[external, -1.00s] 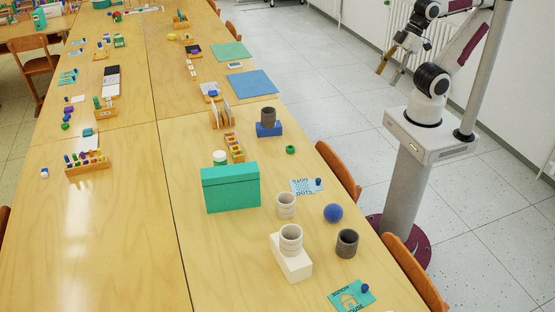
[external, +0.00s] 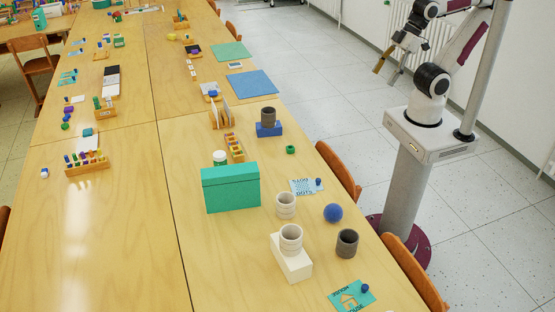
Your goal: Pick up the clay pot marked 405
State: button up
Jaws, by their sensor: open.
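Several cup-like clay pots stand on the wooden table. A dark grey pot (external: 268,117) stands on a blue block (external: 268,130). A pale pot (external: 286,205) stands on the table right of the teal box. Another pale pot (external: 291,239) stands on a white block (external: 292,260). A second dark grey pot (external: 347,243) stands on the table to its right. No number 405 can be read on any pot. My gripper (external: 388,71) is open and empty, raised above the floor beyond the table's right edge, well away from all pots.
A teal box (external: 230,188) stands left of the pots. A blue ball (external: 333,212) lies between the pale and dark pots. Printed cards (external: 306,187) lie nearby. Chairs (external: 338,172) line the table's right edge. The table's near left part is clear.

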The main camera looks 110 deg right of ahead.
jog(key=w+n+t, duration=0.3)
jog(key=w, duration=1.7)
jog(key=w+a+f+n+t+y, duration=0.15)
jog(key=w+a+f+n, duration=0.35)
jog(key=w+a, duration=0.6)
jog(key=n+g+y, duration=0.3)
jog(key=n+y, duration=0.1)
jog(key=y, duration=0.5)
send_over(347, 231)
jog(key=w+d, duration=0.3)
jog(key=d, duration=0.7)
notch_tip(347, 231, down, 19)
jog(key=shift+n+g+y, duration=0.7)
jog(key=shift+g+y, duration=0.25)
jog(key=s+a+f, duration=0.2)
jog(key=a+f, duration=0.1)
jog(key=s+a+f, duration=0.2)
jog(key=shift+a+f, duration=0.15)
jog(key=shift+s+a+f, duration=0.25)
jog(key=shift+s+a, duration=0.05)
jog(key=shift+s, duration=0.05)
